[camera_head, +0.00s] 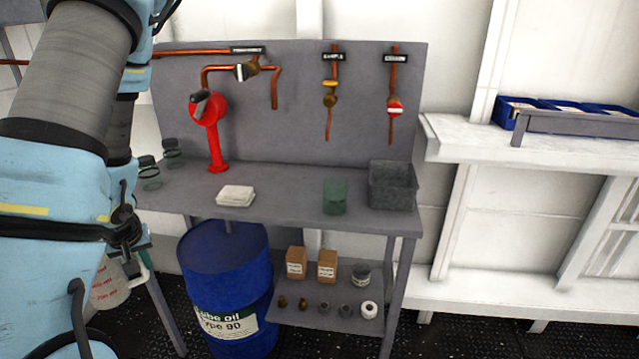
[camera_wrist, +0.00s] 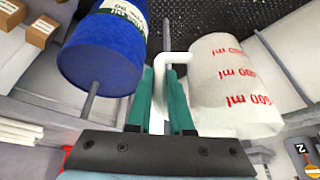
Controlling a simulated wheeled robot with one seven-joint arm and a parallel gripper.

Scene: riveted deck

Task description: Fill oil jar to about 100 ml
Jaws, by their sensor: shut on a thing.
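My gripper (camera_wrist: 168,85) is shut on the white handle of the oil jar (camera_wrist: 232,88) in the wrist view. The jar is whitish with red ml marks, which look upside down there. In the head view the jar (camera_head: 110,285) is at lower left, partly hidden by my arm, left of the blue oil drum (camera_head: 232,255) and below the bench top. I cannot make out any oil in it. A red pump (camera_head: 211,130) stands on the workbench (camera_head: 285,185). Three copper outlets hang on the back panel: a left bent pipe (camera_head: 274,90), a middle one (camera_head: 330,100) and a right one (camera_head: 394,110).
A white folded cloth (camera_head: 236,196), a green container (camera_head: 335,196) and a grey bin (camera_head: 392,185) stand on the bench. The lower shelf (camera_head: 320,318) holds boxes and small parts. Blue bins (camera_head: 517,112) sit on the right shelf. The bench's middle has free room.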

